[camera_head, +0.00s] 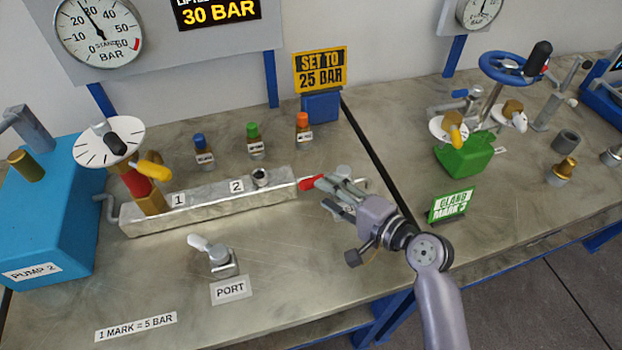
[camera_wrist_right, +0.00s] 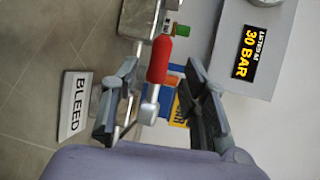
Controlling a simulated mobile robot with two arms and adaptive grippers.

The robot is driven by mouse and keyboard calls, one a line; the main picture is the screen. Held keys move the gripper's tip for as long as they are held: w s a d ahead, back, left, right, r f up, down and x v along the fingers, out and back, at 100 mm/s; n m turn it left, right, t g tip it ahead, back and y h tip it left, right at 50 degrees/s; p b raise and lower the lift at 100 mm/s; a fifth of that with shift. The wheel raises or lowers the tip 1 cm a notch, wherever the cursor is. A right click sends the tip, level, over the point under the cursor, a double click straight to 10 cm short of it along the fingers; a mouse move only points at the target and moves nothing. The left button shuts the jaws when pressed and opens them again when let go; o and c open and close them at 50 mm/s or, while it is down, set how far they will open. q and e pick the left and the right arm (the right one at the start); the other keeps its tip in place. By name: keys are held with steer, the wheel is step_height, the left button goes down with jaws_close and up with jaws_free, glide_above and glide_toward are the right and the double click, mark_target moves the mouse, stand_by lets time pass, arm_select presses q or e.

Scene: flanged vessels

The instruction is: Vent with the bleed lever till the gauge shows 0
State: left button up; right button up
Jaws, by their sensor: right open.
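The bleed lever has a red grip (camera_head: 311,183) at the right end of the metal manifold block (camera_head: 210,200). In the right wrist view the red grip (camera_wrist_right: 158,60) and its pale stem show between my fingers. My right gripper (camera_head: 331,193) is open at the lever, with a finger on either side of it in the wrist view (camera_wrist_right: 160,80); I see no grip on it. The BLEED label (camera_wrist_right: 75,105) lies beside it. The large gauge (camera_head: 99,36) at upper left has its needle between 20 and 30 bar. My left gripper is out of view.
A blue pump (camera_head: 45,225) stands at left. A valve with a yellow handle (camera_head: 155,171) stands on the manifold's left end. A small lever valve (camera_head: 221,261) sits by the PORT label. Several coloured-top fittings stand behind. A green valve body (camera_head: 466,156) is at right.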

mark_target(312, 184)
steer(key=x, duration=0.6)
steer(key=shift+w+a, duration=0.1)
steer(key=shift+a, duration=0.05)
jaws_close()
stand_by(0.4)
